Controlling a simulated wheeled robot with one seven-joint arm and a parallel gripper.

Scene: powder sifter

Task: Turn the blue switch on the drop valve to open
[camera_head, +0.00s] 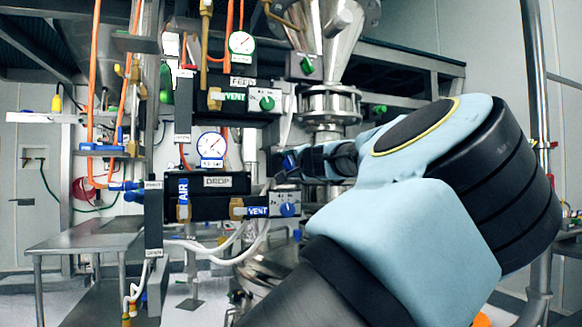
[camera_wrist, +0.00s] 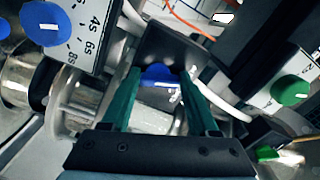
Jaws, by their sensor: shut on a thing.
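The drop valve block (camera_head: 217,182) is black with a white "DROP" label, in the middle left of the head view. A dark, blue-tinted part at its right end, by my gripper (camera_head: 285,162), is small and partly hidden there. In the wrist view, the blue switch (camera_wrist: 158,73) sits on a dark bracket, between the tips of the two green fingers of my gripper (camera_wrist: 159,79). The fingers are shut on the switch from both sides. Its exact turn angle is hard to tell.
A blue timer dial (camera_wrist: 47,22) is left of the fingers in the wrist view; a green dial (camera_wrist: 290,90) is at right. The feed valve block (camera_head: 231,97) is above the drop block. White hoses (camera_head: 236,241) hang below. A steel hopper (camera_head: 330,105) stands behind.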

